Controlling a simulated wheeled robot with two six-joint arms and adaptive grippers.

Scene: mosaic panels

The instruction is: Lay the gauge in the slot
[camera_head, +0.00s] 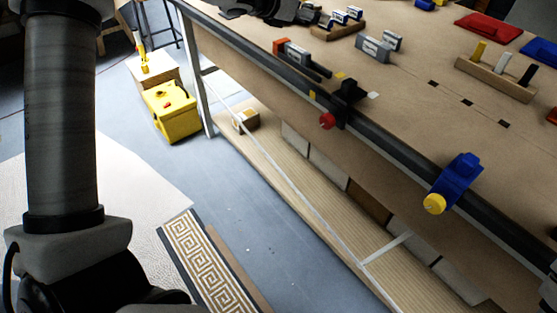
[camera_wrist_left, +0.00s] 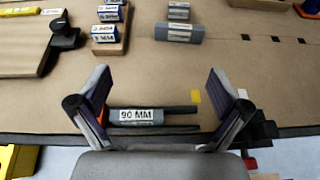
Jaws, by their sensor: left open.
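A grey piece labelled 90 MM (camera_wrist_left: 138,115), with an orange end and dark bars beside it, lies on the bench near the front edge. It also shows in the head view (camera_head: 297,53). I cannot tell whether it is the gauge or the slot's holder. My left gripper (camera_wrist_left: 160,100) is open. In the left wrist view its fingers stand either side of the piece, with nothing gripped. In the head view the dark gripper (camera_head: 272,12) is cut off by the top edge. My right gripper is not in view.
Behind are a wooden rack (camera_head: 337,31) with blue labelled blocks and a grey block (camera_head: 372,49). A black clamp with a red knob (camera_head: 327,121) and a blue one with a yellow knob (camera_head: 455,180) sit at the bench edge. A yellow box (camera_head: 172,110) stands on the floor.

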